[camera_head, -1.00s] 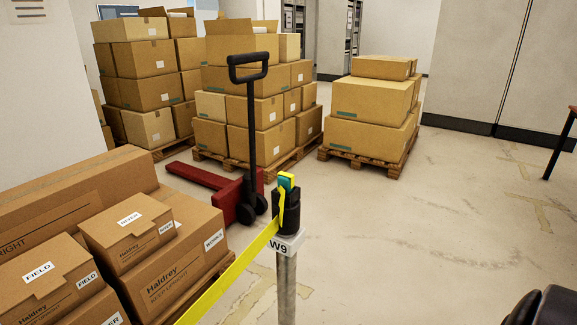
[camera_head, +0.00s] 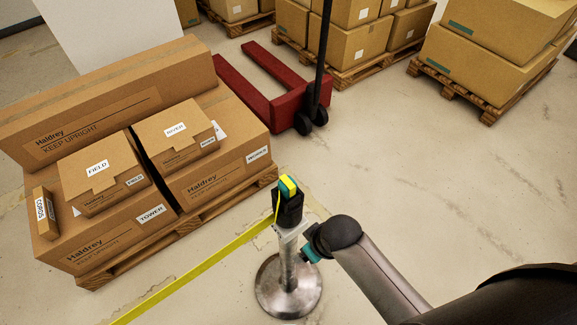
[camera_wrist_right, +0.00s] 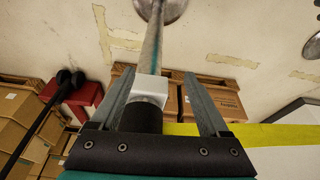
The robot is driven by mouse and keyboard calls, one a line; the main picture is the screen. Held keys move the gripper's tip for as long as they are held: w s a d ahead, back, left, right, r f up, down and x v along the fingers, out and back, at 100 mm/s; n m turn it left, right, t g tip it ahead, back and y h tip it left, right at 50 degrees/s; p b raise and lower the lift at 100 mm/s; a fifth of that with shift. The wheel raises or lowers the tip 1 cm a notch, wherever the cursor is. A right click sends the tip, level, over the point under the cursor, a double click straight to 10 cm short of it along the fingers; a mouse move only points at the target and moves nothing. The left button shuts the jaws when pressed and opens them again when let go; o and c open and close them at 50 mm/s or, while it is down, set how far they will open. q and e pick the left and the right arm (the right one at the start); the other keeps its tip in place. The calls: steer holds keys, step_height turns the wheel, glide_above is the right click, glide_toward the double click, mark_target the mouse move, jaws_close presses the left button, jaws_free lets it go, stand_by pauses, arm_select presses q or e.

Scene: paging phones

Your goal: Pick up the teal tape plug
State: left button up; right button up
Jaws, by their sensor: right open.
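The teal tape plug (camera_head: 287,186), with yellow on it, sits at the top of the black head (camera_head: 288,207) of a metal post (camera_head: 287,270). Yellow tape (camera_head: 200,270) runs from it down to the left. My right gripper (camera_head: 307,238) is just right of the post head, partly hidden by its own wrist. In the right wrist view, my right gripper (camera_wrist_right: 157,75) is open, its fingers on either side of the post's white tag block (camera_wrist_right: 150,88) and black head (camera_wrist_right: 142,118) as seen. I cannot tell the plug there. My left gripper is not in view.
A pallet of labelled cartons (camera_head: 110,235) stands left of the post. A red pallet jack (camera_head: 290,105) and more loaded pallets (camera_head: 480,95) stand behind. The floor to the right of the post is clear apart from my arm.

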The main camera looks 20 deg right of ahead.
steer(key=a+r+n+p, duration=0.25)
steer(key=r+p, duration=0.25)
steer(key=r, duration=1)
step_height(320, 180, up, 13)
steer(key=n+g+h+p, duration=0.1)
steer(key=n+g+p, duration=0.2)
steer(key=n, duration=1.2)
glide_above(288, 182)
step_height(288, 182, down, 10)
steer(key=shift+w+r+b, duration=0.15)
steer(key=shift+b, duration=0.35)
steer(key=f, duration=0.5)
steer(key=shift+s+a+f, duration=0.1)
steer(key=shift+s, duration=0.1)
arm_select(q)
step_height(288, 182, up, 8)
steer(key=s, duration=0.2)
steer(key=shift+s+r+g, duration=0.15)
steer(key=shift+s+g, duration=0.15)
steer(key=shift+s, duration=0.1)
arm_select(e)
jaws_close()
